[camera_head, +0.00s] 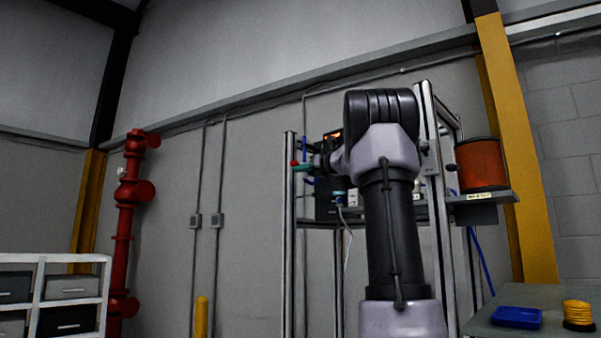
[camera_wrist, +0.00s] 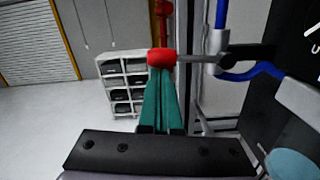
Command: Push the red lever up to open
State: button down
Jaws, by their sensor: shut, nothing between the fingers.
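The red lever's knob (camera_wrist: 161,57) is at the upper middle of the wrist view, on a grey rod that runs right to a dark block (camera_wrist: 248,55). My gripper (camera_wrist: 162,73) has teal fingers, shut together and empty. Their tips reach the knob's lower edge in the picture; I cannot tell whether they touch it. In the head view a small red spot, the knob (camera_head: 294,163), shows at the left of the rack beside my gripper (camera_head: 299,168). My arm hides much of the rack and the lever's mount there.
A metal-framed rack (camera_head: 289,240) holds dark equipment. A blue pipe (camera_wrist: 255,73) runs close right of the lever. An orange cylinder (camera_head: 481,164) stands on a right side shelf. A red pipe (camera_head: 126,215) and white shelving (camera_head: 70,262) are left. Floor at left is clear.

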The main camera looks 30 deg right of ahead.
notch_tip(320, 180, up, 2)
jog(key=m, duration=0.3)
jog(key=shift+r, duration=0.25)
jog(key=w+d+r+m, duration=0.1)
jog(key=d+r+m, duration=0.3)
jog(key=r, duration=0.2)
jog(key=shift+w+r+h, duration=0.25)
jog(key=shift+r+h, duration=0.05)
jog(key=shift+h, duration=0.1)
jog(key=shift+d, duration=0.15)
dwell(0.3)
